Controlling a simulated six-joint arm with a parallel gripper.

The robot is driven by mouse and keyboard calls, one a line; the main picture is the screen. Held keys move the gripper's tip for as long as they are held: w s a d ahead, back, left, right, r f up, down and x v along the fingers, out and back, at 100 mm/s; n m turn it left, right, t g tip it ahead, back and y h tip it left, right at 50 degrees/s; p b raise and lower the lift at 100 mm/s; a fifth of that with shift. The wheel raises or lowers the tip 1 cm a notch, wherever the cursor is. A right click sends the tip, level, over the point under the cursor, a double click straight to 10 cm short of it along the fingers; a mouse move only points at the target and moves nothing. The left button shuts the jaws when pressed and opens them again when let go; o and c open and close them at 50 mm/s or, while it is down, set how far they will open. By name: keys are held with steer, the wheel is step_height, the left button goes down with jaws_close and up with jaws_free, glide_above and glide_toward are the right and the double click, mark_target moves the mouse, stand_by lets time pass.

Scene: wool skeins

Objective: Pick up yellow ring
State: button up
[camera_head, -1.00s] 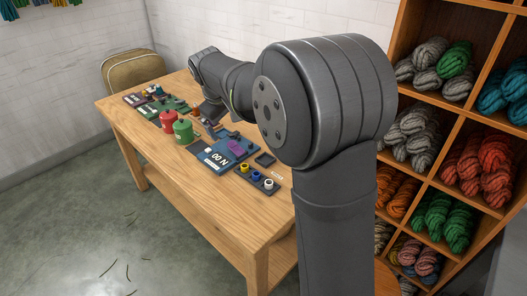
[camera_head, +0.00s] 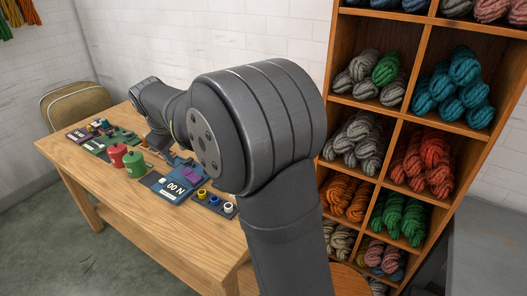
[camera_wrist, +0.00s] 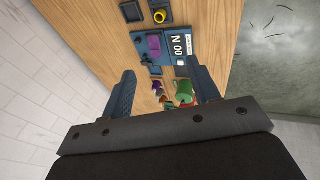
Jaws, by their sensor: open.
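In the wrist view a small yellow piece, which seems to be this ring (camera_wrist: 159,16), shows at the top, beyond the fingertips. My gripper (camera_wrist: 161,68) is open, with its two dark fingers apart and nothing between them that it touches. It is above the table and clear of the ring. In the head view my arm hides most of the gripper.
A blue board with a "00 N" label (camera_head: 173,188) lies beside the tray. A green can (camera_head: 134,166) and a red can (camera_head: 117,155) stand farther left. The wooden table (camera_head: 160,235) has bare wood in front. Yarn shelves (camera_head: 423,70) stand at right.

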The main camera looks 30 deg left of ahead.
steer(key=w+a+f+g+h, duration=0.1)
steer(key=w+a+f+g, duration=0.15)
steer(key=w+f, duration=0.35)
steer(key=w+a+f+g+h, duration=0.1)
steer(key=w+a+f+g, duration=0.1)
steer(key=w+a+f, duration=0.3)
steer(key=shift+t, duration=0.25)
steer(key=f, duration=1.7)
steer(key=shift+w+d+f, duration=0.2)
steer(key=shift+d+f, duration=0.1)
steer(key=shift+d, duration=0.05)
steer(key=c, duration=1)
